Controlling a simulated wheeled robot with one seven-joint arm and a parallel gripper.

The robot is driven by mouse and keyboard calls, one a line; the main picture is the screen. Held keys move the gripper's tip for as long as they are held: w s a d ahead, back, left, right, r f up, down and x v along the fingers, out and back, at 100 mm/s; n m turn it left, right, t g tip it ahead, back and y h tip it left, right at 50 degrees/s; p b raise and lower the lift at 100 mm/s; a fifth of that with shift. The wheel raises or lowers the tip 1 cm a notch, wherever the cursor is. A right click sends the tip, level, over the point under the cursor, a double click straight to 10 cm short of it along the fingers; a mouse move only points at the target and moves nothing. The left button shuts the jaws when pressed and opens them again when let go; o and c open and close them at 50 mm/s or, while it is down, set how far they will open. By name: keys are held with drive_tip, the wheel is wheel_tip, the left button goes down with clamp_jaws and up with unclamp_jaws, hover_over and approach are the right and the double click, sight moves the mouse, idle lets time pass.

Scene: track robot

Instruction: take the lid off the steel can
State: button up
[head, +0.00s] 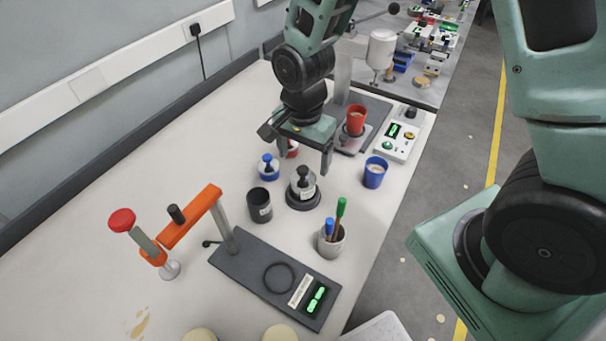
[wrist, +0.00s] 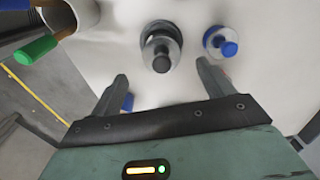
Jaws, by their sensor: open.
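The steel can (head: 303,190) is a small grey can with a white label and a lid with a black knob (head: 303,173). It stands upright on a dark round base on the bench. In the wrist view the knobbed lid (wrist: 160,50) shows from above, just beyond the fingertips and roughly centred between them. My gripper (head: 304,160) is open and empty, above and behind the can in the head view. Its two fingers also show in the wrist view (wrist: 161,75), apart from the knob.
An orange stand (head: 190,222) is front left.

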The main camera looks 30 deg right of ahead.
sight(302, 169)
drive_tip(key=shift+w+a+f+p, duration=0.1)
drive_tip(key=shift+f+p, duration=0.55)
drive_tip(key=shift+f, duration=2)
drive_tip(key=c, duration=1.1)
